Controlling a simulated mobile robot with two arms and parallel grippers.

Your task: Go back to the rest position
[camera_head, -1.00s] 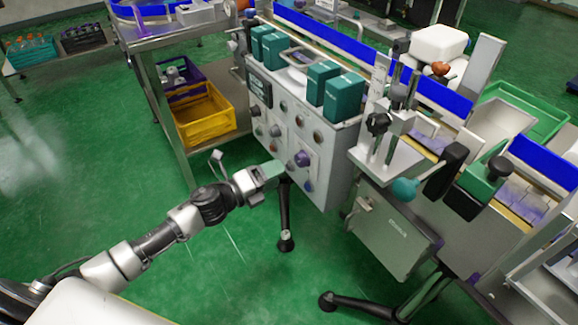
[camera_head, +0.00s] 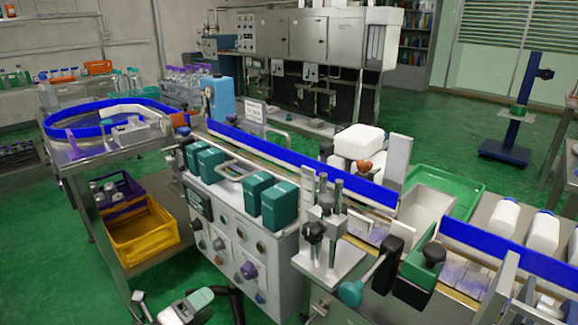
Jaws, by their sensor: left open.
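My left gripper (camera_head: 168,308) shows at the bottom edge of the head view, low in front of the sleeve applicator's control panel. It is open, and I see nothing between its fingers. The rest of my left arm is out of the picture. The sleeve applicator (camera_head: 250,235) stands in the middle, with several knobs on its grey front and teal boxes on top. My right gripper is not in view.
A yellow crate (camera_head: 142,236) sits on the lower shelf of the steel table at left. A conveyor with blue rails (camera_head: 300,160) runs to the right, past a green tray (camera_head: 445,185). Green floor (camera_head: 460,125) is clear behind.

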